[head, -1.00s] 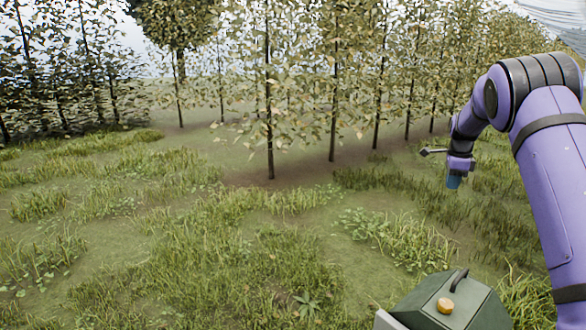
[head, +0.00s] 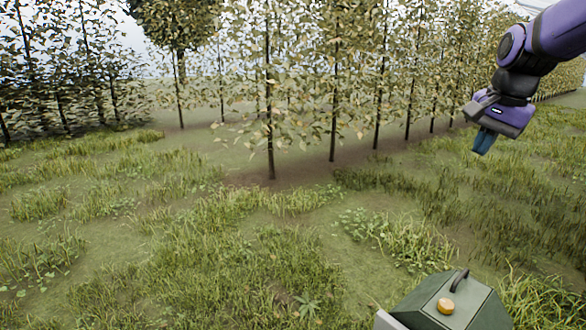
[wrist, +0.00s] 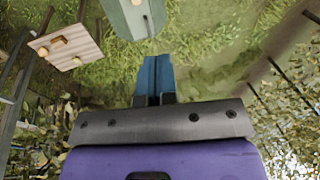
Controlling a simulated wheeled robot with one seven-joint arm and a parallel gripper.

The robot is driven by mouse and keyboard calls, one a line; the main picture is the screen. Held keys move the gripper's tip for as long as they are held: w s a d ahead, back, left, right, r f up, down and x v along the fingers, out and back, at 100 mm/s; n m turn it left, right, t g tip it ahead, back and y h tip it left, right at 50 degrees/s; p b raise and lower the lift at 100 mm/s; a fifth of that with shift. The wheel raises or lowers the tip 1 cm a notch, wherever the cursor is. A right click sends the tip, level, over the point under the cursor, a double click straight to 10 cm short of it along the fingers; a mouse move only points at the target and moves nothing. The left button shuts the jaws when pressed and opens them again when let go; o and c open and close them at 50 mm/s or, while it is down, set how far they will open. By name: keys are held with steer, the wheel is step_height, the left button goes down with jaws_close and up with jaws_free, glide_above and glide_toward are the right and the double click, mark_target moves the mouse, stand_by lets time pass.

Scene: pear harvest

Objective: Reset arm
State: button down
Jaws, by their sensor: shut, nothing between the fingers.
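My purple arm reaches in from the upper right of the head view. My gripper (head: 483,142) hangs at the upper right, over the grass and to the right of the tree row, pointing down. In the wrist view my gripper (wrist: 156,60) has its two blue fingers together, with nothing between them. Grass shows beyond the fingertips. I see no fruit in the gripper.
The wrist view shows a pale wooden board or crate (wrist: 85,40) at upper left. Trees (head: 268,95) stand behind open grass.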

steer(key=s+a+f+n, duration=0.1)
steer(key=s+a+n, duration=0.1)
steer(key=s, duration=0.6)
steer(key=s+a+f+n+t, duration=0.1)
steer(key=s+n, duration=0.3)
steer(key=s, duration=0.4)
steer(key=s+a+f+n, duration=0.2)
steer(key=s+a+n, duration=0.1)
steer(key=s, duration=0.5)
steer(key=shift+s+a+f+n+t+h, duration=0.15)
steer(key=shift+a+f+n+t+h, duration=0.2)
steer(key=shift+n, duration=0.25)
